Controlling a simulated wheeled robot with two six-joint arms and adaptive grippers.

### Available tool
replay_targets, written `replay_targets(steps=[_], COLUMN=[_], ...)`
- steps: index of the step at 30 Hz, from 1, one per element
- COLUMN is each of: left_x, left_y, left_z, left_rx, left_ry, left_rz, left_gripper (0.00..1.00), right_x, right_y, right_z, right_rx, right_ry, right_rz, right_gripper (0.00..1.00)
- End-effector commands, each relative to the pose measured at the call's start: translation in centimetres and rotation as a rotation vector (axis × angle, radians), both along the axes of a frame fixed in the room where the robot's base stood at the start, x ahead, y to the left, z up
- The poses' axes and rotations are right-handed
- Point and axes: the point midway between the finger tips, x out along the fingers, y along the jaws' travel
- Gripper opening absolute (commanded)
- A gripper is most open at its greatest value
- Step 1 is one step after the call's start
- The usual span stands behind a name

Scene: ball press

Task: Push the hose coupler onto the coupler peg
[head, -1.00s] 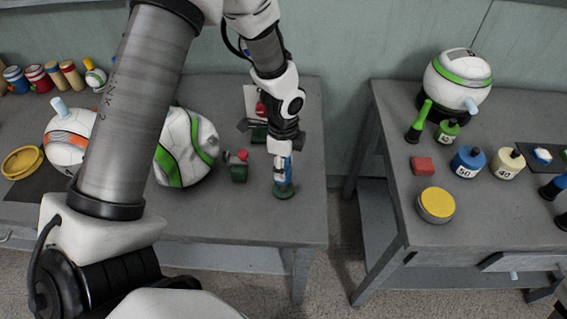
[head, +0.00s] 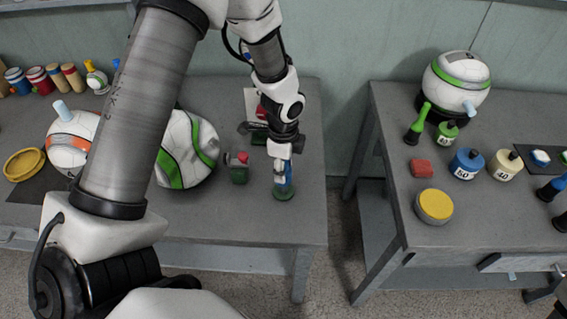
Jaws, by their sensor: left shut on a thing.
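My left gripper (head: 282,164) points straight down near the right end of the left table and is shut on a small blue piece, seemingly the hose coupler (head: 288,175). The gripper hides much of the coupler. Directly below is a round dark green base (head: 284,192) on the table, seemingly that of the coupler peg. The peg itself is hidden, and I cannot tell whether the coupler is around it or only above it.
A small green block with a red top (head: 239,172) stands left of the gripper. A gap separates the right table (head: 385,130), which holds weights, a red block (head: 421,167) and a yellow-topped tin (head: 435,205).

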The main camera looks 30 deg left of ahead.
Motion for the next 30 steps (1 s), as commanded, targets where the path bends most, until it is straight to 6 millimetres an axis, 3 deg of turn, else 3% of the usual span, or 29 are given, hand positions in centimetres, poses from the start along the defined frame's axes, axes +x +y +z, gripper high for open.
replay_targets(steps=[30], left_x=[0.0], left_y=[0.0], left_z=[-1.6], left_rx=[0.0], left_ry=[0.0], left_rz=[-0.001], left_gripper=[0.1], right_x=[0.0], right_y=[0.0], right_z=[-0.7], right_rx=[0.0], right_ry=[0.0], right_rz=[0.0], right_gripper=[0.56])
